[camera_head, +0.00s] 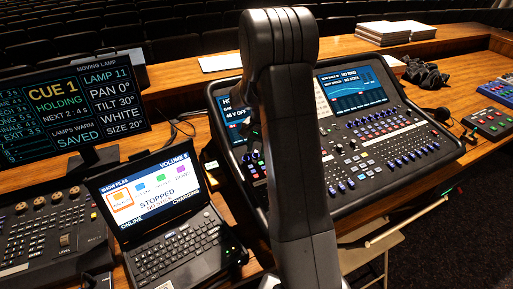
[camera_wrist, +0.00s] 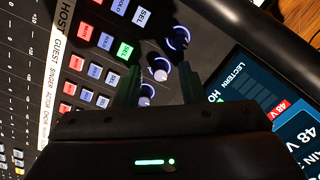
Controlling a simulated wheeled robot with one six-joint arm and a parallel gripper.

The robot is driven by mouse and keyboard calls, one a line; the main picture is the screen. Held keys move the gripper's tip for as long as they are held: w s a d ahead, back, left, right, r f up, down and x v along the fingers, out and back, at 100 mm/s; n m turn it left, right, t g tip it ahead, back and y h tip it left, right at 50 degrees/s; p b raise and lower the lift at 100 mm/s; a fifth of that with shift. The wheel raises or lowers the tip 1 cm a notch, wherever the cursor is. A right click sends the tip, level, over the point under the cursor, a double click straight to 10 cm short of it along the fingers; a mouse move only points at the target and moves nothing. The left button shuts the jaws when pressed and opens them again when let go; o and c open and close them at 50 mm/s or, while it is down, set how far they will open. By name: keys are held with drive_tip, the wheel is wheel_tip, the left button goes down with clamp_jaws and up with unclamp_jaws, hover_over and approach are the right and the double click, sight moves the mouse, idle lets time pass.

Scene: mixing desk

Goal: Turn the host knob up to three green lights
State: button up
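The host knob (camera_wrist: 160,73) is a small pale-topped knob with a lit blue-violet ring. It stands in the row with a lit green SEL button (camera_wrist: 124,51), which seems to line up with the HOST label (camera_wrist: 67,16). My gripper (camera_wrist: 161,78) is open, with one dark finger on each side of this knob and a visible gap at both. I cannot tell its height over the knob. In the head view the mixing desk (camera_head: 350,205) shows, but my arm hides the gripper and knob.
Neighbouring knobs stand close by, one above (camera_wrist: 178,38) and one below (camera_wrist: 147,91), partly covered. Red, white and blue buttons lie left of the fingers. A laptop (camera_head: 175,250), a cue monitor (camera_head: 70,115) and a fader console (camera_head: 45,235) stand left of the desk.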

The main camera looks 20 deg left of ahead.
clamp_jaws()
drive_tip(key=shift+f+m, duration=0.1)
drive_tip(key=shift+m, duration=0.2)
drive_tip(key=shift+m+b, duration=0.75)
drive_tip(key=shift+m, duration=1.75)
unclamp_jaws()
